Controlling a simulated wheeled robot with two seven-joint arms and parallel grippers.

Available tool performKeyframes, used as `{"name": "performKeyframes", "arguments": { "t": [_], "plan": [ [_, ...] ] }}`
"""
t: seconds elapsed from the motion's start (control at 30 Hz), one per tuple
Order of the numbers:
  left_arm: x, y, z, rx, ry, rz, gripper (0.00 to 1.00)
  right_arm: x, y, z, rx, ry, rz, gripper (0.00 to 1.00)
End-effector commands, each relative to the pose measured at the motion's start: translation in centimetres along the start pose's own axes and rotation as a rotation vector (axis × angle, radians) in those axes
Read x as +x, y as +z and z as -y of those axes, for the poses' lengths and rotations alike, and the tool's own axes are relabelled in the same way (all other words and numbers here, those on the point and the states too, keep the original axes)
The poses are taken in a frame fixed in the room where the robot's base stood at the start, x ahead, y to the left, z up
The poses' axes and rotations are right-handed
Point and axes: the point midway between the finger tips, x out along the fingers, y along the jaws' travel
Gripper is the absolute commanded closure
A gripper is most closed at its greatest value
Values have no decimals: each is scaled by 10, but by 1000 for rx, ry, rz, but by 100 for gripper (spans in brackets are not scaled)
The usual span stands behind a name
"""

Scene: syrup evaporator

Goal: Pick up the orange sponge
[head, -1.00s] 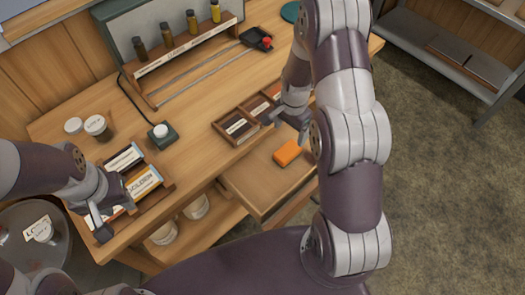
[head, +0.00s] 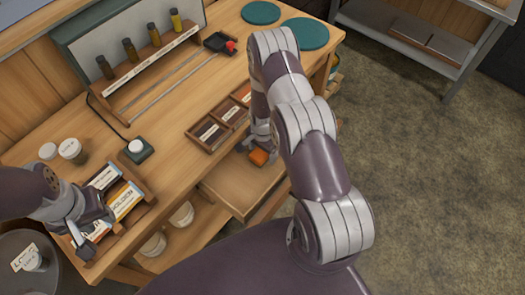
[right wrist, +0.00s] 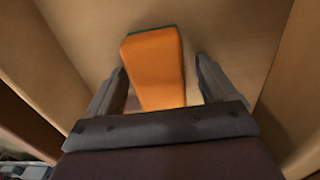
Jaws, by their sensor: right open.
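The orange sponge (head: 258,157) lies in the open wooden drawer (head: 232,190) at the front of the bench. In the right wrist view the sponge (right wrist: 155,68) shows an orange face with a dark green far edge. My right gripper (right wrist: 160,80) is open, with one finger on each side of the sponge and a gap visible at both sides. In the head view my right gripper (head: 258,142) is partly hidden by its own arm, just by the sponge. My left gripper (head: 82,238) is at the left, near a box of labelled packets; its finger opening is unclear.
Drawer walls stand close on both sides of my right gripper in its wrist view. A wooden divided tray (head: 210,132) sits on the bench just above the drawer. A labelled packet box (head: 128,200), small jars (head: 70,150) and a green scale (head: 138,150) are further left.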

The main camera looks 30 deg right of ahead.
Motion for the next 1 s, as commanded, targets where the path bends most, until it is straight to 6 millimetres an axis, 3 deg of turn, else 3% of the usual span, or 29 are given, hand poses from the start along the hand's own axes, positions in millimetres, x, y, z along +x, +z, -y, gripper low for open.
{"name": "performKeyframes", "arguments": {
  "t": [0.07, 0.2, 0.23, 0.3, 0.6, 0.83, 1.0],
  "plan": [
    [0, 0, 0, 0, 0, 0, 62, 0, 0, 0, 0, 0, 0, 18],
    [0, 0, 0, 0, 0, 0, 62, 0, 0, 0, 0, 1, 0, 64],
    [0, 0, 0, 0, 0, 0, 62, 0, 0, 0, 0, 1, 0, 71],
    [0, 0, 0, 0, 0, 0, 62, 0, 0, 0, 0, 1, 0, 76],
    [3, 0, 0, 0, 0, 0, 62, -5, 0, 0, 0, 0, 0, 76],
    [15, 2, 0, 0, 0, 0, 62, -38, -1, 1, 0, -3, -2, 76],
    [24, 3, 0, 0, 0, 0, 62, -62, -10, -37, 5, 0, -1, 76]
  ]
}}
